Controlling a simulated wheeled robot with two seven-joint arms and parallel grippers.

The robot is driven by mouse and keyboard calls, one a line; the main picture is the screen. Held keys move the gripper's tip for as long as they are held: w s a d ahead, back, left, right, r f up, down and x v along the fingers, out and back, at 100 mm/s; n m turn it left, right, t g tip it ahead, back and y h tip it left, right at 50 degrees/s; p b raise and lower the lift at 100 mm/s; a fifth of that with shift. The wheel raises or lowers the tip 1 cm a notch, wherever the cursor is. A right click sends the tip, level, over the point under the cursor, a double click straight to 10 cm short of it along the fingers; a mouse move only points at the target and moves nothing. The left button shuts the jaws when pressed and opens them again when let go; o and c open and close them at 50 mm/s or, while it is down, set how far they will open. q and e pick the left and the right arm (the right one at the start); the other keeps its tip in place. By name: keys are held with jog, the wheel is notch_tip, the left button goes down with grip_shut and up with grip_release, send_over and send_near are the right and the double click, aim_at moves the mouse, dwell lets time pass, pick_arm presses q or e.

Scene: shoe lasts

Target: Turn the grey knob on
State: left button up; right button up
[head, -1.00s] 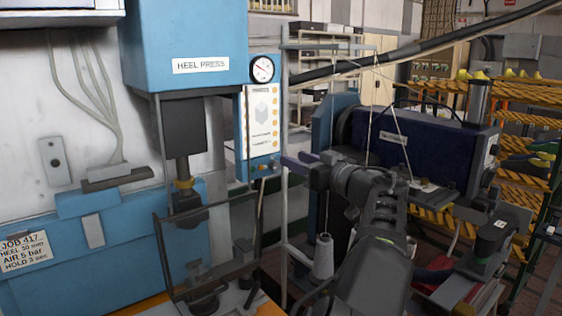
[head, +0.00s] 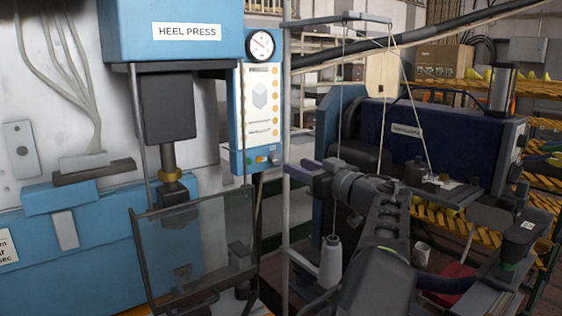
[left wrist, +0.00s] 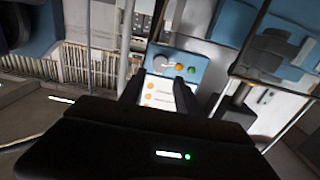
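The grey knob (left wrist: 160,62) sits on the blue control panel of the heel press, beside an orange and a green button. In the head view the knob (head: 273,159) shows small at the panel's lower right corner. My left gripper (head: 300,171) is to the right of the panel in the head view, its fingertips pointing toward it and apart from it. In the left wrist view my left gripper (left wrist: 157,84) has its two dark fingers spread with nothing between them, and the knob lies just beyond the tips. The knob's setting is too small to read.
The heel press (head: 170,30) has a clear guard (head: 195,245) at front and a gauge (head: 259,45) above the panel. A thin upright pole (head: 286,130) stands close to my gripper. A thread cone (head: 331,262) and a dark blue machine (head: 440,145) are to the right.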

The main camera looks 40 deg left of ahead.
aim_at(278, 158)
pick_arm(q)
jog(key=p+x, duration=0.3)
jog(key=x, duration=0.4)
jog(key=shift+a+r, duration=0.1)
jog(key=shift+w+a, duration=0.15)
jog(key=shift+a, duration=0.15)
jog(key=shift+c, duration=0.5)
grip_shut()
